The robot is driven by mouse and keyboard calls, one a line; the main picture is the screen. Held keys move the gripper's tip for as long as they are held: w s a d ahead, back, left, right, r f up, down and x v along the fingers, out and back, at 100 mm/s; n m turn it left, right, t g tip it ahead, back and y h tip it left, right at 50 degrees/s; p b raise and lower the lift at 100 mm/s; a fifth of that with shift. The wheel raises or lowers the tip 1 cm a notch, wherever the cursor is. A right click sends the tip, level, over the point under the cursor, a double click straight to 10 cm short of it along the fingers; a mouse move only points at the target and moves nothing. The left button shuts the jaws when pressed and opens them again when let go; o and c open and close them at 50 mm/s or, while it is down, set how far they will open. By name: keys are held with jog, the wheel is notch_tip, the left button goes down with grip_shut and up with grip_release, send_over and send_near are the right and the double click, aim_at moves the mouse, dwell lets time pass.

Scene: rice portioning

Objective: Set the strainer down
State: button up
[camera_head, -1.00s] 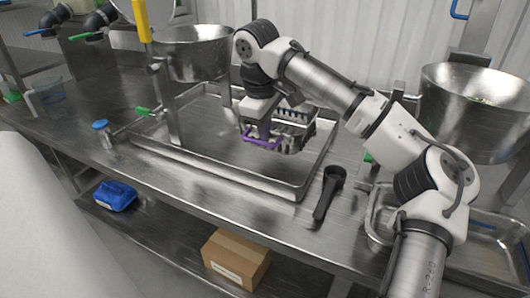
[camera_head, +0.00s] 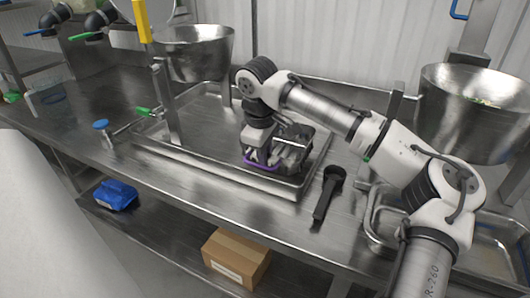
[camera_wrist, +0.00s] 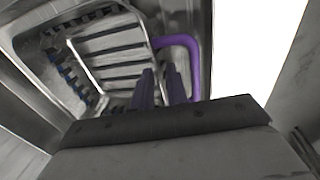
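The strainer (camera_head: 292,152) is a metal basket with slots and a purple handle (camera_head: 262,166). It is low over the right front part of the large metal tray (camera_head: 222,168); I cannot tell whether it touches the tray floor. My gripper (camera_head: 256,154) is at the strainer's handle side, pointing down. In the wrist view, the strainer (camera_wrist: 112,58) fills the upper left, and its purple handle (camera_wrist: 186,42) curves beside my gripper's two close fingers (camera_wrist: 160,88). The fingers appear shut on the handle, though the exact contact is hidden.
A black scoop (camera_head: 326,192) lies on the counter right of the tray. A metal funnel (camera_head: 192,52) stands above the tray's back left, and another hopper (camera_head: 476,108) stands at right. A cardboard box (camera_head: 236,258) and a blue item (camera_head: 115,195) are on the lower shelf.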

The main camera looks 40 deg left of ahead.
jog(key=shift+o, duration=0.6)
notch_tip(320, 180, up, 12)
jog(key=s, duration=0.2)
jog(key=shift+d+b, duration=0.2)
jog(key=shift+b, duration=0.1)
dwell(1.0)
